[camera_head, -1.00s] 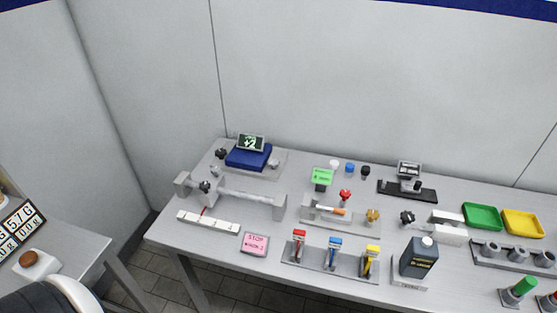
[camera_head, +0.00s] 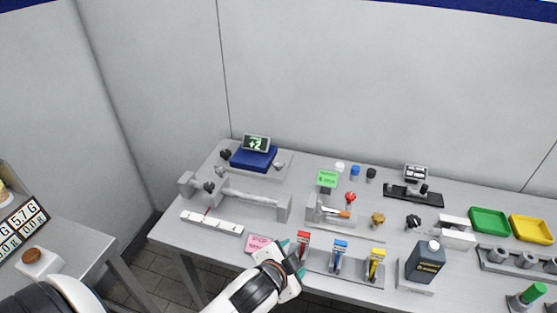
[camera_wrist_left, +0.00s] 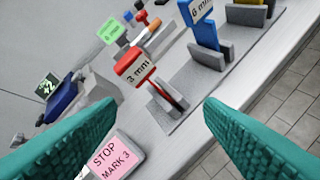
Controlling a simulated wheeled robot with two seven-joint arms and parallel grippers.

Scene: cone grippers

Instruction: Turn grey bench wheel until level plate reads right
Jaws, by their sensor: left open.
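The blue level plate (camera_head: 253,159) sits at the back left of the bench with a dark display (camera_head: 256,143) reading +2 in green. A small grey knob (camera_head: 220,170), seemingly the grey wheel, stands at its front left; a black knob (camera_head: 226,154) is behind that. In the left wrist view the blue plate (camera_wrist_left: 62,101) and the display (camera_wrist_left: 47,86) show at the far left. My left gripper (camera_head: 293,258) is open and empty, with teal fingers, at the bench's front edge, well right and in front of the plate. My right gripper is out of view.
A pink STOP MARK 3 card (camera_head: 257,243) lies beside my left gripper. A grey rail (camera_head: 250,199) and white ruled strip (camera_head: 211,222) lie between gripper and plate.

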